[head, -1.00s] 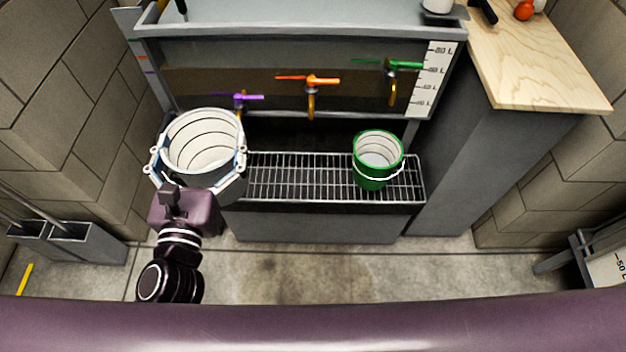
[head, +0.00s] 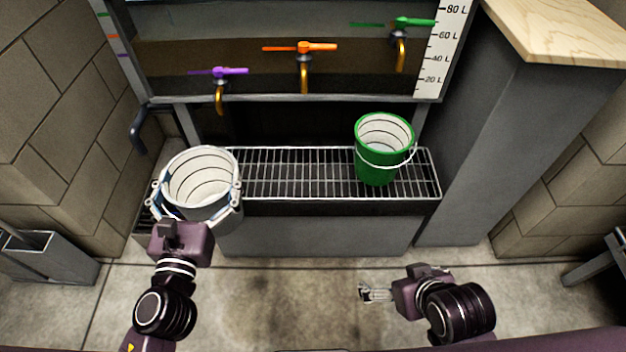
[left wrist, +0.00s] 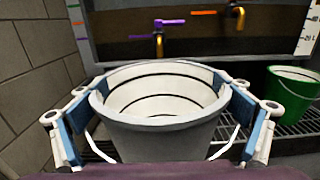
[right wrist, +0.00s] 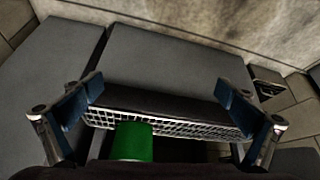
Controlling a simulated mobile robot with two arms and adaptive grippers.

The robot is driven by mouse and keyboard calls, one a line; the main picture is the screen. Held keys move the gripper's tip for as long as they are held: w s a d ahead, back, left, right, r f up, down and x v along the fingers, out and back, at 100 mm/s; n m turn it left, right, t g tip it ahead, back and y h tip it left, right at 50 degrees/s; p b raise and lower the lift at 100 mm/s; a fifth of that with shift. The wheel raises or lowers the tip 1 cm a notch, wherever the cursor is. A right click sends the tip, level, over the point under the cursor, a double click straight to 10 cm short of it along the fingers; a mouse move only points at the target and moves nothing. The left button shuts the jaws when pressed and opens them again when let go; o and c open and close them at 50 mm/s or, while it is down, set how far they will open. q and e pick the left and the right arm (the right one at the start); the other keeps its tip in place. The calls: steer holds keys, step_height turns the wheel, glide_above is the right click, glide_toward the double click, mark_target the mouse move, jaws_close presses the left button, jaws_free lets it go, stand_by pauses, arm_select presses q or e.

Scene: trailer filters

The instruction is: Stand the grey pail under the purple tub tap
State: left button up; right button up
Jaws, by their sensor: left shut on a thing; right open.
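The grey pail (head: 230,215), pale inside with dark rings, is upright at the left end of the grate. My left gripper (head: 197,187) is shut around its sides; blue finger pads flank the pail (left wrist: 165,138) in the left wrist view. I cannot tell whether its base touches the grate. The purple tub tap (head: 219,85) has a brass spout above and behind the pail; in the left wrist view the tap (left wrist: 158,42) appears beyond the far rim. My right gripper (head: 368,292) is open and empty, low in front of the grate.
A green pail (head: 372,165) stands on the right part of the grate (head: 290,175). Orange (head: 304,60) and green (head: 401,40) taps are right of the purple one. A brick wall (head: 60,130) is close on the left. The grate's middle is clear.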

mark_target(208, 154)
arm_select(q)
steer(key=w, duration=0.4)
steer(key=w+f, duration=0.1)
steer(key=w, duration=0.2)
steer(key=w+b, duration=0.2)
steer(key=w, duration=1.1)
arm_select(e)
steer(key=w+a+r+t+y+b, duration=0.1)
steer(key=w+a+r+t, duration=0.1)
steer(key=w+r+t, duration=0.35)
steer(key=w+a+r+t+y+b, duration=0.1)
steer(key=w+a+r+t, duration=0.2)
steer(key=w+r, duration=0.45)
arm_select(q)
step_height(208, 154, down, 7)
steer(key=b, duration=0.2)
steer(key=shift+d, duration=0.3)
arm_select(e)
step_height(208, 154, up, 14)
steer(key=a+t+y, duration=0.1)
steer(key=t+y, duration=0.2)
steer(key=t, duration=0.4)
steer(key=shift+s+a+n, duration=0.3)
arm_select(q)
steer(key=shift+f, duration=0.1)
arm_select(e)
steer(key=shift+r, duration=0.2)
